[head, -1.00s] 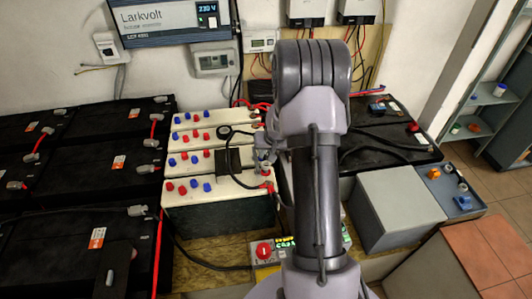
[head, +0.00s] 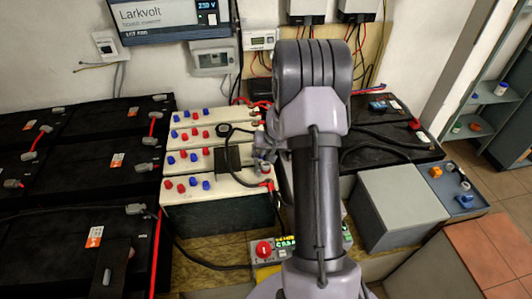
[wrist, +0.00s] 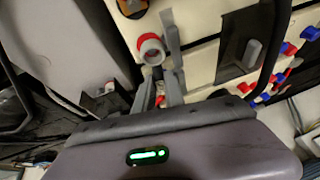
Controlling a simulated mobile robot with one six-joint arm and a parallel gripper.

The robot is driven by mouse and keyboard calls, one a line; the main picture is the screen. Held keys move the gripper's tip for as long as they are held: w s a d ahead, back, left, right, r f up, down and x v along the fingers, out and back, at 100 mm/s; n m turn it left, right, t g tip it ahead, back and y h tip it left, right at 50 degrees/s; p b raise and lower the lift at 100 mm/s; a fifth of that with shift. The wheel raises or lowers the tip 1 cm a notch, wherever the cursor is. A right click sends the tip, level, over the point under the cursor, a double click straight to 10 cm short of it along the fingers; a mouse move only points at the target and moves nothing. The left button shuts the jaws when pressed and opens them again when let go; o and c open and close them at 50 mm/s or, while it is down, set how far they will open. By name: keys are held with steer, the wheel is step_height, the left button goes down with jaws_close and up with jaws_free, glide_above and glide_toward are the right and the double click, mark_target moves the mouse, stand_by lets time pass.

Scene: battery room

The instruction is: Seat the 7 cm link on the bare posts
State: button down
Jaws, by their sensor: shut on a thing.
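In the wrist view my gripper (wrist: 165,88) is shut on a narrow grey metal link (wrist: 171,34), which points away from the fingers over a cream battery top. A post with a red collar (wrist: 149,48) and a pale round top is close beside the link, to its left. I cannot tell whether they touch. An orange-brown post (wrist: 131,6) is at the top edge, also left of the link. In the head view my gripper is beside my arm, at the right end of the cream-topped batteries (head: 222,187); my arm hides part of that area.
Several red and blue caps stand on the cream tops. Black batteries (head: 85,188) stand at left. A grey box (head: 398,205) and a blue-grey tray (head: 462,206) are at right.

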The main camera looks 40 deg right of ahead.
steer(key=shift+f+b, duration=0.6)
steer(key=shift+b, duration=0.45)
stand_by(0.4)
steer(key=c, duration=1)
jaws_free()
steer(key=shift+r, duration=0.1)
step_height(320, 180, up, 8)
steer(key=p, duration=0.6)
